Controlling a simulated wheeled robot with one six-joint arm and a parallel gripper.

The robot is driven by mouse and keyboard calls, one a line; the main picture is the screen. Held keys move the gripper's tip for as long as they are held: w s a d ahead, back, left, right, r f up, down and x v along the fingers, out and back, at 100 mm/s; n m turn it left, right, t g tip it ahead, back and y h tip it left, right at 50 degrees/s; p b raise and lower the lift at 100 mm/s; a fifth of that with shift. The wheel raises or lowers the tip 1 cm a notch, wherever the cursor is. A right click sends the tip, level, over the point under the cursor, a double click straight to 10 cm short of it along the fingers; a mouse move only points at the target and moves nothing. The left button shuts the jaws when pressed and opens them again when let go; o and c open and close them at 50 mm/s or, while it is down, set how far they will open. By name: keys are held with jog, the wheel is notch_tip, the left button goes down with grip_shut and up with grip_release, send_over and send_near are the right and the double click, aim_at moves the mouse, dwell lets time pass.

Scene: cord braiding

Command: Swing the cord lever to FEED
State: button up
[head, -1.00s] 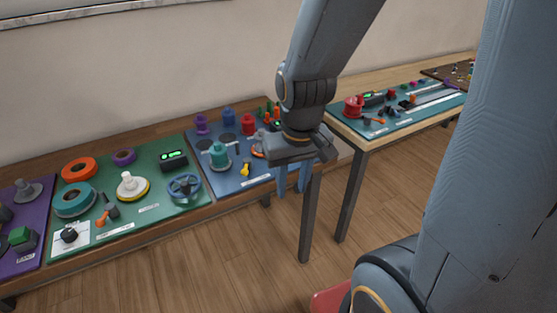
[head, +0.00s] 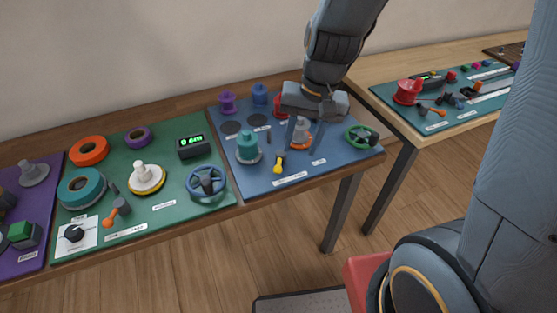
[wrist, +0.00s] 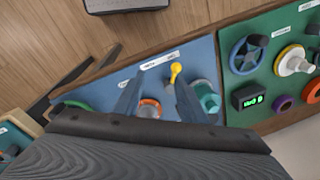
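A small lever with a yellow knob (head: 279,163) stands near the front edge of the blue board (head: 232,169). I take it for the cord lever; its labels are too small to read. The yellow knob (wrist: 176,68) also shows in the wrist view, just beyond the right finger's tip. My gripper (head: 303,146) is over the blue board, right of the lever, fingers pointing down. In the wrist view my gripper (wrist: 158,82) has its fingers apart with nothing held. An orange ring piece (wrist: 150,108) shows between them, lower down.
A teal spool (head: 248,148) stands left of the lever, and a green handwheel (head: 361,137) is at the board's right end. A green board (head: 150,215) with a blue handwheel (head: 207,182) lies to the left.

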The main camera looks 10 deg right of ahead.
aim_at(279, 167)
jog(key=shift+m, duration=0.5)
jog(key=shift+w+a+f+b, duration=0.1)
jog(key=shift+w+a+f, duration=0.25)
jog(key=shift+a+f, duration=0.8)
jog(key=shift+w+a+f+b, duration=0.15)
jog(key=shift+w+a+f, duration=0.25)
jog(key=shift+f, duration=1.5)
jog(key=shift+w+a+f+b, duration=0.1)
jog(key=shift+w+a+f, duration=0.15)
jog(key=shift+a+f, duration=0.95)
jog(key=shift+d+f, duration=0.3)
jog(key=shift+d, duration=0.05)
grip_shut()
